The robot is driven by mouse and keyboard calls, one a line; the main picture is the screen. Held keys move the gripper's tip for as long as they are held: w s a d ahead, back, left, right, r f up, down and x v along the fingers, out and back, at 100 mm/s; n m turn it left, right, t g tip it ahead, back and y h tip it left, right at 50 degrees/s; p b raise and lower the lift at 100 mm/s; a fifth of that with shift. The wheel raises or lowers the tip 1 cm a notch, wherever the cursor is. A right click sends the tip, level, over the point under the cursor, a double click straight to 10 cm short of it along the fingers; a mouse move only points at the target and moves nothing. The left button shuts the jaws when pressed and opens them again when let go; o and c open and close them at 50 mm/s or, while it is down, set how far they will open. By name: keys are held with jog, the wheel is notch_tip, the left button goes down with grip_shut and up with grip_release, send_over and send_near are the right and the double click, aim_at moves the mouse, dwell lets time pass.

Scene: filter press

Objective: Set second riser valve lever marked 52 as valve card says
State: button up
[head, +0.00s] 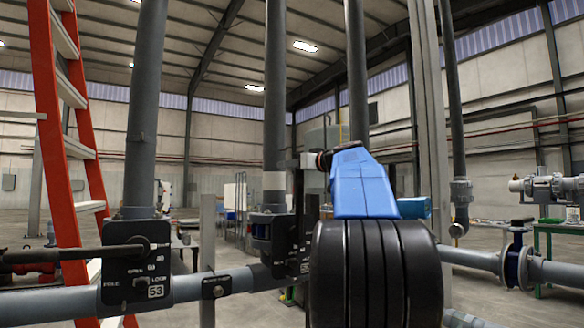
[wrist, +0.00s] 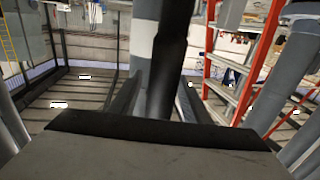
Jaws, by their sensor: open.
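A black valve plate (head: 284,243) sits on the middle riser (head: 274,110). Its right part is behind my arm and its number is too small to read. A dark upright bar, probably its lever (head: 299,195), rises beside the plate. My gripper (head: 290,164) is at the top of this bar, partly hidden by my blue wrist. In the wrist view my open gripper (wrist: 158,95) has a dark bar (wrist: 172,50) running between its fingers. I cannot tell whether they touch it. No valve card is readable.
The left plate, marked 53 (head: 137,278), has a lever (head: 75,257) pointing left. A horizontal pipe (head: 225,283) joins the risers. A red ladder (head: 48,120) stands at the left. A blue flanged valve (head: 517,255) is at the right.

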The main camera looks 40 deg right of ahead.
grip_shut()
jog(key=w+a+f+n, duration=0.1)
jog(key=a+n, duration=0.2)
jog(key=a, duration=0.2)
jog(key=w+a+f+n+g, duration=0.1)
jog(key=a+f+n, duration=0.1)
jog(key=a, duration=0.4)
jog(key=shift+w+a+f+n+h, duration=0.15)
jog(key=shift+w+f+n+h, duration=0.15)
jog(key=shift+w+n, duration=0.1)
grip_release()
jog(key=shift+s, duration=0.15)
